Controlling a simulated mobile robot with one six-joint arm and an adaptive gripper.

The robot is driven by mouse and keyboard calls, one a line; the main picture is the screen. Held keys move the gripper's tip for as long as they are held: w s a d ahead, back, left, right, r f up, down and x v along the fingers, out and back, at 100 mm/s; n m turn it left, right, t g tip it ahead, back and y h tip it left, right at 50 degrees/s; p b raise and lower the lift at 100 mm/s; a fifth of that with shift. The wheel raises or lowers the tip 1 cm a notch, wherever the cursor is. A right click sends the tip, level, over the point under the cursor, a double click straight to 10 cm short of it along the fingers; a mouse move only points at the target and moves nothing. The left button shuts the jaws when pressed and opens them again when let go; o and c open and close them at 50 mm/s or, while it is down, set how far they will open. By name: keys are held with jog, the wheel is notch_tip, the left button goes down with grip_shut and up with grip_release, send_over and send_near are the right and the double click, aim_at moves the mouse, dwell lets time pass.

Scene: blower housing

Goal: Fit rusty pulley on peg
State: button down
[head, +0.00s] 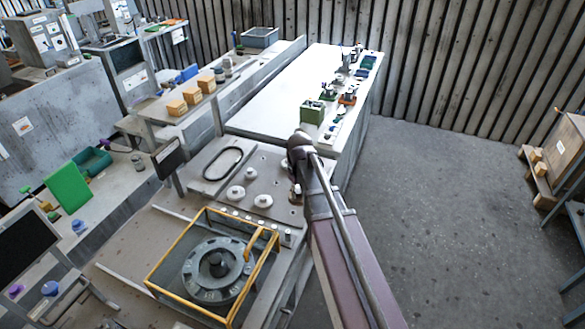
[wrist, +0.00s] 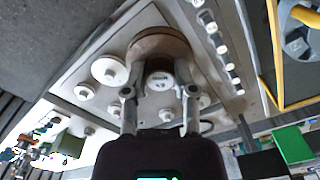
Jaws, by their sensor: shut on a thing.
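The rusty pulley (wrist: 158,42) is a brown, round disc in the wrist view, just beyond my fingertips. In the head view my gripper (head: 297,191) is low over the right part of the grey plate (head: 215,205), mostly hidden by my arm. The pulley cannot be made out there. Whether a peg is under the pulley, and whether the pulley touches the plate, I cannot tell.
Pale pulleys (head: 263,201) stand on the plate near an oval belt groove (head: 222,163). A row of small cylinders (wrist: 220,45) lines one plate edge. A yellow-framed guard (head: 160,262) surrounds a round slotted housing in front. A white table (head: 275,90) with small parts is behind.

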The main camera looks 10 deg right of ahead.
jog(key=w+r+m+p, duration=0.2)
jog(key=w+r+p, duration=0.1)
jog(key=w, duration=0.4)
jog(key=shift+w, duration=0.35)
jog(key=shift+f, duration=0.15)
jog(key=b, duration=1.7)
send_near(293, 211)
notch_tip(293, 211, down, 5)
jog(key=shift+d+f, duration=0.1)
jog(key=shift+f+b, duration=0.95)
jog(key=shift+f, duration=0.25)
dwell(1.9)
dwell(0.3)
jog(key=shift+c, duration=1.7)
grip_release()
